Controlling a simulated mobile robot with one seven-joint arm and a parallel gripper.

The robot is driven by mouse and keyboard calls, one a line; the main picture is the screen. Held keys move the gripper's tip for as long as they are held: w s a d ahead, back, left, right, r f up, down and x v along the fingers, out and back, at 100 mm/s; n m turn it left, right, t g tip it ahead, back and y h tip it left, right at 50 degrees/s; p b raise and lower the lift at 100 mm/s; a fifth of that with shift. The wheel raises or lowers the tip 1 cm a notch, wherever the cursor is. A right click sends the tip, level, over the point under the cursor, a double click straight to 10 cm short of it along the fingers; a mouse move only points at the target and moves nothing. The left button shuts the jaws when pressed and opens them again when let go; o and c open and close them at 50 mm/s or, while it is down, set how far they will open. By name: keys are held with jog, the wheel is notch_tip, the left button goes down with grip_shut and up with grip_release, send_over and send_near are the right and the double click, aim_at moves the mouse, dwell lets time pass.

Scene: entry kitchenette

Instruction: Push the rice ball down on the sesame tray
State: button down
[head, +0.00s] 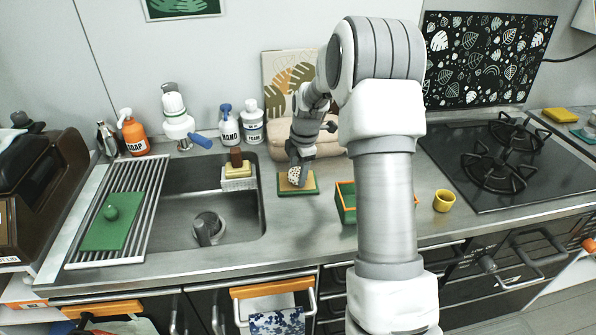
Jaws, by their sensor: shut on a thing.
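The rice ball (294,176), pale with dark specks, is in my gripper (298,174). My gripper points down and is shut on it; the fingers hide part of the ball. The sesame tray (313,187), green-rimmed with a tan bed, lies flat on the counter just right of the sink. The ball is right over the tray's middle, at or very near its surface. I cannot tell whether they touch.
A green and orange box (347,203) stands right of the tray, partly behind my arm. A yellow cup (444,200) stands farther right, near the stove (507,164). The sink (225,200) opens to the left. A beige cushion-like thing (322,146) is behind the tray.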

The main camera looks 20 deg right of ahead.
jog(key=p+v, duration=0.2)
jog(key=w+p+v, duration=0.1)
jog(key=v, duration=0.2)
jog(key=shift+a+r+p, duration=0.1)
jog(key=shift+r+p, duration=0.3)
jog(key=shift+f, duration=0.1)
dwell(0.4)
